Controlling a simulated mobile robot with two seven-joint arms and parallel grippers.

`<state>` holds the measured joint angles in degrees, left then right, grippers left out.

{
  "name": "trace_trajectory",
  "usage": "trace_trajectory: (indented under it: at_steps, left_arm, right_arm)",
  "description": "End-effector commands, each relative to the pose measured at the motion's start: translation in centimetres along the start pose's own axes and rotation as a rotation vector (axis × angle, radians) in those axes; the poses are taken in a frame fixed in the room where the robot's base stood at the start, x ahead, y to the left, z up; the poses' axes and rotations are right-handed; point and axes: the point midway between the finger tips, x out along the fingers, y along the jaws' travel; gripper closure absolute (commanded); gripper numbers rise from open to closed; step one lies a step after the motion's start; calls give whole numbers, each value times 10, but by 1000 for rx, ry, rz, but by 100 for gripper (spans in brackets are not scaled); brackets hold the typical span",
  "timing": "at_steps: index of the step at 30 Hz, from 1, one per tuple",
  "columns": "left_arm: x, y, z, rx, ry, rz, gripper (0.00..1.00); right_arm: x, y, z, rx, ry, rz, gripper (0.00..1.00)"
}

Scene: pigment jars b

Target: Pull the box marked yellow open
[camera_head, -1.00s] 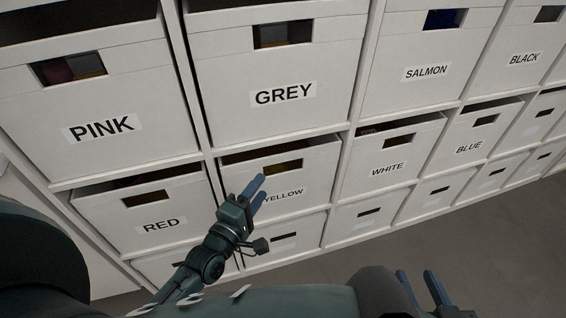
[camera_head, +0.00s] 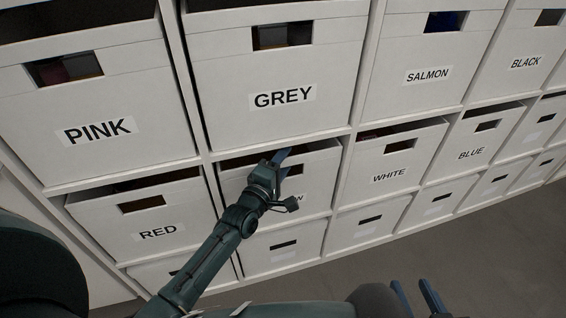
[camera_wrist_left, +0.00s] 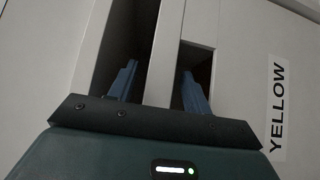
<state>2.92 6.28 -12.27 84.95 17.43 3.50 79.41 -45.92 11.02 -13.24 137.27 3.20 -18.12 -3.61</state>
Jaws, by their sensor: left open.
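The box marked yellow (camera_head: 318,178) is a white box in the middle row of the shelf, under the grey box. My arm covers most of its label in the head view; the full YELLOW label (camera_wrist_left: 278,108) shows in the left wrist view. My left gripper (camera_head: 283,162) is open at its top front edge. In the left wrist view its blue fingers straddle the front's top strip (camera_wrist_left: 164,50): one finger is in the dark gap behind it, the other at the handle slot (camera_wrist_left: 200,70). Contact cannot be told. My right gripper (camera_head: 417,292) is low at the bottom edge, fingers apart, empty.
The grey box (camera_head: 275,125) is directly above, the red box (camera_head: 150,215) to the left and the white box (camera_head: 390,165) to the right. An unreadably labelled box (camera_head: 285,260) is below. Bare floor (camera_head: 480,240) lies at the lower right.

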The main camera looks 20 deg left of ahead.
Motion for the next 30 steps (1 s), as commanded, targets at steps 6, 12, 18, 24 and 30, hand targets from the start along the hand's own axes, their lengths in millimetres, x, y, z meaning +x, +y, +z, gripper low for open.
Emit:
trace_trajectory:
  at_steps: [6, 12, 18, 24, 30]
  left_arm:
    - [0, 0, 0, 0, 0, 1, 62]
    - [0, 0, 0, 1, 0, 1, 78]
    - [0, 0, 0, 1, 0, 1, 94]
    - [0, 0, 0, 1, 0, 1, 100]
    - [-1, 0, 1, 1, 0, 0, 100]
  right_arm:
    - [0, -1, 0, 0, 2, -2, 64]
    - [1, -1, -1, 0, 4, -2, 64]
    - [1, -1, -1, 0, 6, -2, 64]
    - [1, -1, -2, 0, 6, -2, 64]
    - [0, 0, -3, 0, 7, -2, 64]
